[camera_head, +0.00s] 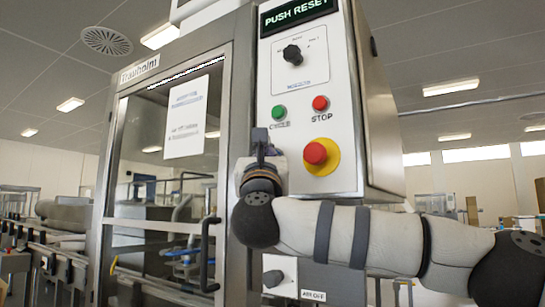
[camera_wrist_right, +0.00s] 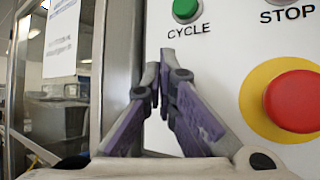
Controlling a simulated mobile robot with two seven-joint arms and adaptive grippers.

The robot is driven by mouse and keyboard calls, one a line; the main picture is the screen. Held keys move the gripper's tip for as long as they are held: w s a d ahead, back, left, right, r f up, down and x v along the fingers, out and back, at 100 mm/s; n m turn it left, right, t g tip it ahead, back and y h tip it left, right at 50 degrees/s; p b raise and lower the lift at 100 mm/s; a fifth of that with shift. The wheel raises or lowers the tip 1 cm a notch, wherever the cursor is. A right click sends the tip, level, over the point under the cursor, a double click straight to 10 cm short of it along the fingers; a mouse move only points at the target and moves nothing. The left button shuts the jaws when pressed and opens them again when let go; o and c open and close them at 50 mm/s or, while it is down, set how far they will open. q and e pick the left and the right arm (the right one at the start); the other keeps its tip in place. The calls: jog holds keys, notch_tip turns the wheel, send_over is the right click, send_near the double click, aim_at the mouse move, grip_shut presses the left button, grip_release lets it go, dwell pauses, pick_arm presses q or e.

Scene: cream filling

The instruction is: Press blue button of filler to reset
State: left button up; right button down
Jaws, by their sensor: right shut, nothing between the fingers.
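The filler's control panel (camera_head: 340,120) stands upright in front of me, its display (camera_head: 298,12) reading "PUSH RESET". My right gripper (camera_head: 260,135) is shut and empty, pointing up at the panel's lower left, below the green CYCLE button (camera_head: 279,112). In the right wrist view, my right gripper (camera_wrist_right: 158,78) has its fingertips together just left of and below the green button (camera_wrist_right: 186,9). No blue button shows; the gripper covers part of the panel's left side. I cannot tell whether the fingertips touch the panel. My left gripper is not in view.
A red STOP button (camera_head: 320,103) and a large red emergency button on a yellow disc (camera_head: 316,154) sit right of the gripper. A black rotary knob (camera_head: 292,55) is above. A glazed door with a black handle (camera_head: 209,255) stands left.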

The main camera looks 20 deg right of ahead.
jog(key=shift+w+d, duration=0.1)
jog(key=shift+w+d, duration=0.15)
jog(key=shift+d, duration=0.15)
jog(key=shift+w+d, duration=0.3)
jog(key=shift+d, duration=0.1)
dwell(0.7)
jog(key=shift+a, duration=0.1)
jog(key=shift+s+a, duration=0.55)
jog(key=shift+a, duration=0.1)
jog(key=s+a, duration=0.1)
jog(key=a, duration=0.1)
jog(key=s+a, duration=0.2)
dwell(0.5)
dwell(0.5)
